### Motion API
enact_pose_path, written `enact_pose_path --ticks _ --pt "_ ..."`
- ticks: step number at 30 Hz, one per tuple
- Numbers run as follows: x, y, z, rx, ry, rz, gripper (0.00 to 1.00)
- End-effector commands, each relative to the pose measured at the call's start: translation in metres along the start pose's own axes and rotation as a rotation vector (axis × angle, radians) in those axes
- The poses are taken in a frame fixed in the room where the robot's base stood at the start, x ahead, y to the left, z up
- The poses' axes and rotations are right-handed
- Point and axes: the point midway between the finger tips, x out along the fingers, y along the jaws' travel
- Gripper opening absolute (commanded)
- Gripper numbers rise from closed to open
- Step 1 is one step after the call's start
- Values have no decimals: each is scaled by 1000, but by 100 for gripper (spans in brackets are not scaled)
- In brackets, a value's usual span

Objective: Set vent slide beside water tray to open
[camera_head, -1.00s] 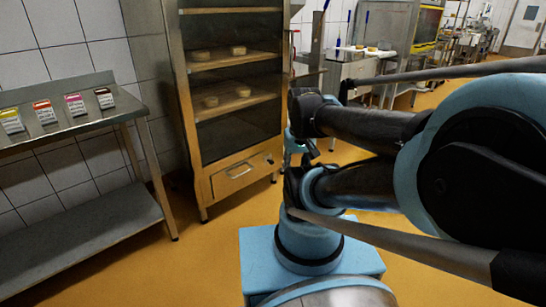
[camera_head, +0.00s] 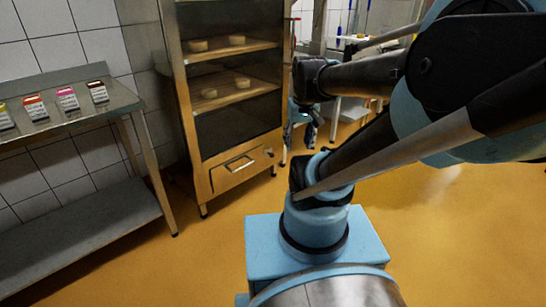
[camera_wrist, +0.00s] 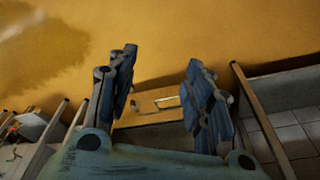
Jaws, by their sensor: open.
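A wooden cabinet (camera_head: 201,180) with a dark front stands left of my arm. Low on its front is a water tray drawer with a metal handle (camera_head: 240,163). A small dark fitting (camera_head: 269,153), which looks like the vent slide, sits right of the handle; its setting is too small to tell. My gripper (camera_head: 311,130) hangs to the right of the cabinet front, apart from it. In the wrist view my gripper (camera_wrist: 160,95) is open and empty, with the drawer handle (camera_wrist: 167,102) showing far off between the fingers. I cannot make out the slide clearly there.
A steel table (camera_head: 70,120) with several small coloured packets stands at the left. Round cheeses (camera_head: 237,40) sit on the cabinet shelves. Orange floor (camera_head: 450,240) is open at the right. Other equipment stands at the back, partly behind my arm.

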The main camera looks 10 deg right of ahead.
Motion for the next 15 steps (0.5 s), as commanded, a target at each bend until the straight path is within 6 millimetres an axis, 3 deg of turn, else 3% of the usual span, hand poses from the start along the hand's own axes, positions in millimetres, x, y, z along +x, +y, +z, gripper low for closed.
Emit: enact_pose_path --ticks 7,15 --pt "-14 4 -71 -52 12 -21 47" --pt "-12 10 -148 -109 25 -42 47"
